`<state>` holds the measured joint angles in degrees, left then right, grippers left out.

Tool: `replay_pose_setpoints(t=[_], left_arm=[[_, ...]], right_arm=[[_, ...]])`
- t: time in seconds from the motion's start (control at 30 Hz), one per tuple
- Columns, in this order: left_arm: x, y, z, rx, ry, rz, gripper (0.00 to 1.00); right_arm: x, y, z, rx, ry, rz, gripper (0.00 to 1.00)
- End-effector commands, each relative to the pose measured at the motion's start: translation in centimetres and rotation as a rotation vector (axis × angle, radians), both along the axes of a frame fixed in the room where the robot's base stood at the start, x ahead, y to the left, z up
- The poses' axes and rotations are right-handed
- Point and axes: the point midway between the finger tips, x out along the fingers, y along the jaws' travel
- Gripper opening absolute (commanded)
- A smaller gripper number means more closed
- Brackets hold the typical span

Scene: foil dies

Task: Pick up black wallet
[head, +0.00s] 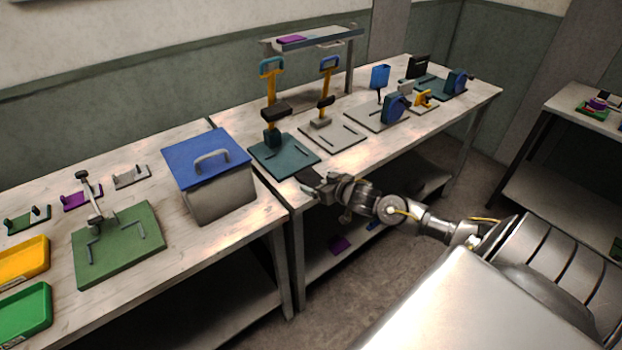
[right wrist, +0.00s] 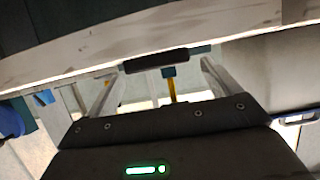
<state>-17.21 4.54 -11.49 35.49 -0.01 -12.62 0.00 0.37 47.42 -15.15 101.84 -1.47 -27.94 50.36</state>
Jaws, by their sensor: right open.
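The black wallet (head: 308,174) looks like a small dark flat piece at the front edge of the long bench, in front of the teal-based press (head: 284,155). In the right wrist view a dark bar (right wrist: 156,60), seen edge-on at the bench edge, appears to be the same wallet. My right gripper (head: 308,190) is at the bench edge close to it, and partly hides it in the head view. Its two fingers (right wrist: 160,72) are open, with the dark bar lying between and just beyond their tips. I cannot tell whether they touch it. My left gripper is not in view.
A grey bin with a blue lid (head: 206,160) stands left of my right gripper. A second press (head: 328,95) and blue-wheeled fixtures (head: 392,108) stand farther along the bench. A lower shelf (head: 330,262) lies below. Open floor (head: 345,300) shows in front.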

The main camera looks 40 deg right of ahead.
Motion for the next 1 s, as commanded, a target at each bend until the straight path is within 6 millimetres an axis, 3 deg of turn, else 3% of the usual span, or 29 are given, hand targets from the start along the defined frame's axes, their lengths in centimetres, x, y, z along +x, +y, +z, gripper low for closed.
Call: replay_pose_setpoints(t=[0.2,0.47,0.87,1.0], left_arm=[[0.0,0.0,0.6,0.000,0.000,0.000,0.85],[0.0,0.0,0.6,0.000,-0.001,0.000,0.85],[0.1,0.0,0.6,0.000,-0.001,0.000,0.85],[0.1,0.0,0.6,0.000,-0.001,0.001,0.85]], right_arm=[[2.3,0.0,-0.8,0.000,0.000,-0.001,0.89],[2.5,-0.1,-0.9,-0.001,0.000,-0.001,0.89],[2.5,-0.1,-0.9,-0.001,-0.001,-0.001,0.37],[2.5,-0.1,-0.9,-0.001,-0.001,-0.001,0.36]])
